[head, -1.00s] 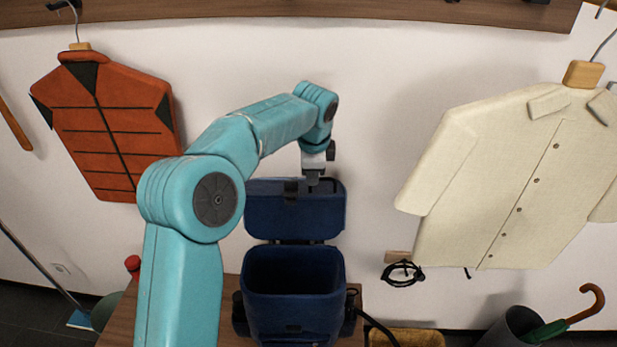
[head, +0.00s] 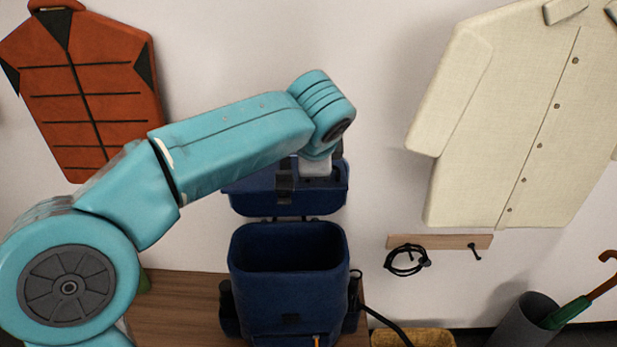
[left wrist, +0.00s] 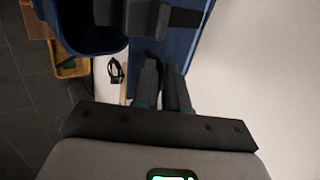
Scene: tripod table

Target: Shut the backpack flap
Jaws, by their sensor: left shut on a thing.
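The dark blue backpack (head: 290,295) stands upright on a wooden surface with its top open. Its flap (head: 325,204) is raised behind the opening, joined at the hinge, and leans forward somewhat. A dark strap or clasp (head: 284,182) shows on the flap. My left gripper (head: 319,180) is at the flap's upper edge and shut on it; its fingertips are partly hidden in the head view. The left wrist view shows my gripper's dark fingers (left wrist: 162,85) beside the blue flap (left wrist: 190,42), with the backpack body (left wrist: 85,35) at upper left. My right gripper is not in view.
The wooden bench (head: 185,305) supports the backpack. An orange jacket (head: 90,100) hangs at left.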

